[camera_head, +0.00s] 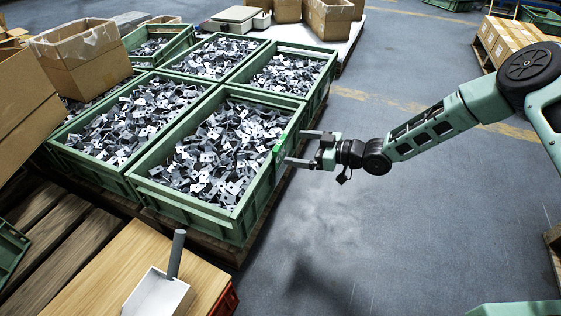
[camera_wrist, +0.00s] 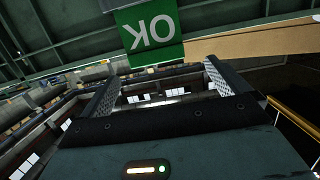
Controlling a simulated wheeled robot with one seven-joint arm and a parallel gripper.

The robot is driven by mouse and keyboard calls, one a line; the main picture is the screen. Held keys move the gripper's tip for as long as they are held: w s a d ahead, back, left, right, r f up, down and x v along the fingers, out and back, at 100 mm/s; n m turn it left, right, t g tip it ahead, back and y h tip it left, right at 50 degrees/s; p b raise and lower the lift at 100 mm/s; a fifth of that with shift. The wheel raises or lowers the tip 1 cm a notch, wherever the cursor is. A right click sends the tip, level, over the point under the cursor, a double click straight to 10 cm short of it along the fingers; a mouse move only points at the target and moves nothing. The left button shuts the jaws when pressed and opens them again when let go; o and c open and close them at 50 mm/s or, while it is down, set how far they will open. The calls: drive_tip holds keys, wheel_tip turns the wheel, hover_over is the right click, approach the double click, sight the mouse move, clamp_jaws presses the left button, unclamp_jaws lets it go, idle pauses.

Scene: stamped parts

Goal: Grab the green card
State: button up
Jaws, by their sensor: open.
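The green card (camera_head: 278,148) shows as a bright green patch on the right rim of the front right crate (camera_head: 190,209) of metal parts. In the wrist view the card (camera_wrist: 152,30) bears white "OK" lettering, upside down, at the top centre. My gripper (camera_head: 297,147) is open and reaches in from the right, with its fingertips close to the card. In the wrist view the gripper (camera_wrist: 161,76) has nothing between its fingers, and the card appears beyond the tips. I cannot tell the exact gap.
Several green crates of stamped parts stand together on the left, with another crate (camera_head: 101,163) beside the front right one. A cardboard box (camera_head: 83,62) stands behind. A grey scoop (camera_head: 160,293) lies on a wooden board in front. The floor (camera_head: 370,220) under my arm is clear.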

sight(283, 144)
drive_tip(key=shift+x, duration=0.8)
drive_tip(key=b+x, duration=0.4)
drive_tip(key=shift+w+f, duration=0.2)
drive_tip(key=shift+w, duration=0.1)
drive_tip(key=shift+w+a+r, duration=0.1)
drive_tip(key=shift+w+a, duration=0.1)
drive_tip(key=shift+a, duration=0.35)
drive_tip(key=c, duration=1)
